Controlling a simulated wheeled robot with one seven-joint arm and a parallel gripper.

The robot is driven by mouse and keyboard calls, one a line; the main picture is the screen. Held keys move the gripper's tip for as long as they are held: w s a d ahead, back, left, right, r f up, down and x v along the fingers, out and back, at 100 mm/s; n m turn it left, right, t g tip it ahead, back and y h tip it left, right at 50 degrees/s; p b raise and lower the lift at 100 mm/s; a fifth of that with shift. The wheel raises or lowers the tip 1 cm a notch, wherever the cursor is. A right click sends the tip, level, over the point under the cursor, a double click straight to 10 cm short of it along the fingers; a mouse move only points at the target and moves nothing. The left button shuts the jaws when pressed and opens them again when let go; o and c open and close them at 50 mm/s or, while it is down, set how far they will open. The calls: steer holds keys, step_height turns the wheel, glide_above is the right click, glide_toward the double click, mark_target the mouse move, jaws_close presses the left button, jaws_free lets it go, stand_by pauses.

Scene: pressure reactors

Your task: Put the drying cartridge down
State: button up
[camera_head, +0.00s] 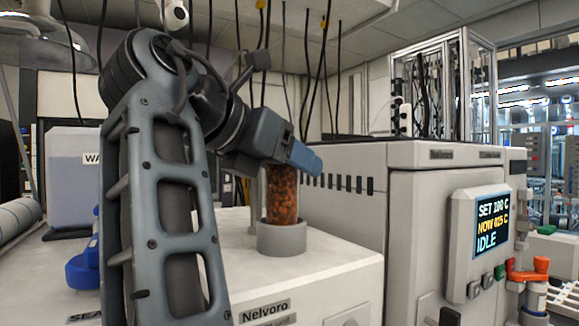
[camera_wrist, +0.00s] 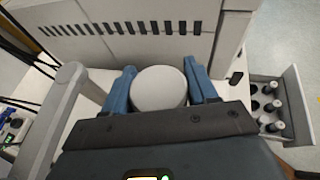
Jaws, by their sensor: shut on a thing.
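The drying cartridge (camera_head: 281,196) is an upright cylinder with orange-brown filling. Its lower end is at a round grey holder (camera_head: 282,240) on top of a white cabinet; it appears to sit inside the ring, though its base is hidden. My gripper (camera_head: 305,160) is at the cartridge's top end, with blue fingers. In the wrist view my gripper (camera_wrist: 160,88) has its fingers on both sides of the cartridge's pale round cap (camera_wrist: 159,88), shut on it. The cap hides the holder in that view.
A white reactor cabinet (camera_head: 415,180) with a display reading IDLE (camera_head: 492,222) stands close on the right. A grey post (camera_wrist: 62,115) rises left of the cartridge. A drawer with several vials (camera_wrist: 275,105) is at the right. Cables hang above.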

steer(key=shift+f, duration=0.3)
steer(key=shift+f, duration=0.1)
steer(key=o, duration=1.2)
steer(key=shift+f, duration=0.15)
